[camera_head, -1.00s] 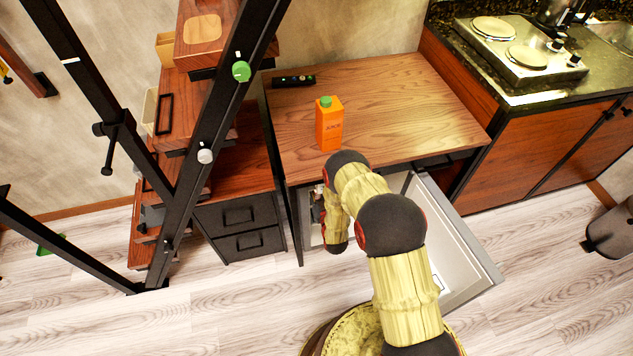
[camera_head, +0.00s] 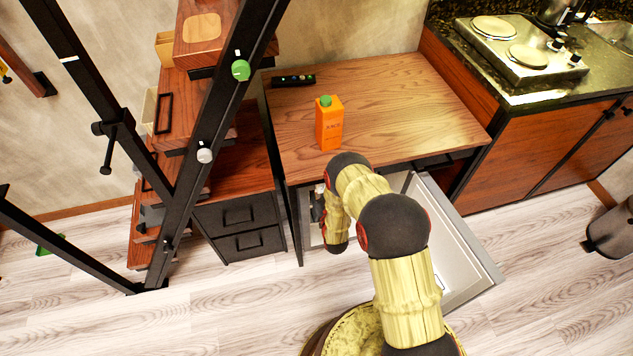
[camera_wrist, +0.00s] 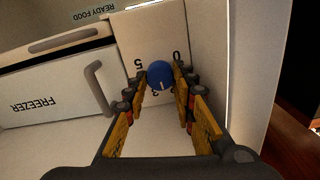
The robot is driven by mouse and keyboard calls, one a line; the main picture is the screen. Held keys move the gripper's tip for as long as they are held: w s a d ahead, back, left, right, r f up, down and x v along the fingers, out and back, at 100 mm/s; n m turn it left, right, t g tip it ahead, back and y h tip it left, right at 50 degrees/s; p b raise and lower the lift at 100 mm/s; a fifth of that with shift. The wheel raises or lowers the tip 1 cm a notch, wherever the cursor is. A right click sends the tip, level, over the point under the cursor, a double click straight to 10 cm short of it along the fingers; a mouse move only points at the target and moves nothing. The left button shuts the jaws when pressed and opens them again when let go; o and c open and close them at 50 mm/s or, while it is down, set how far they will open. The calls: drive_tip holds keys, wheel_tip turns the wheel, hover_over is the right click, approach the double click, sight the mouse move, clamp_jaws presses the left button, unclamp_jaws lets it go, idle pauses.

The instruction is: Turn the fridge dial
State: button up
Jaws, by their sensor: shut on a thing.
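The fridge dial (camera_wrist: 160,75) is a blue round knob with a white mark, on a white panel (camera_wrist: 146,30) inside the fridge, with numbers around it. My gripper (camera_wrist: 161,84) is shut on the dial, one finger at each side, in the wrist view. In the head view the fridge door (camera_head: 462,240) stands open under the wooden counter, and my arm reaches into the fridge. The gripper and dial are hidden there by the counter and my arm.
In the wrist view a white freezer compartment (camera_wrist: 50,90) with a grey handle (camera_wrist: 98,88) lies left of the dial, and the fridge's side wall is close on the right. An orange juice carton (camera_head: 329,128) and a black remote-like object (camera_head: 293,80) are on the counter (camera_head: 400,100).

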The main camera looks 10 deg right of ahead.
drive_tip(key=m, duration=0.5)
drive_tip(key=shift+f+m, duration=0.1)
drive_tip(key=shift+m, duration=0.3)
idle(0.4)
drive_tip(key=o, duration=0.9)
drive_tip(key=s, duration=1.2)
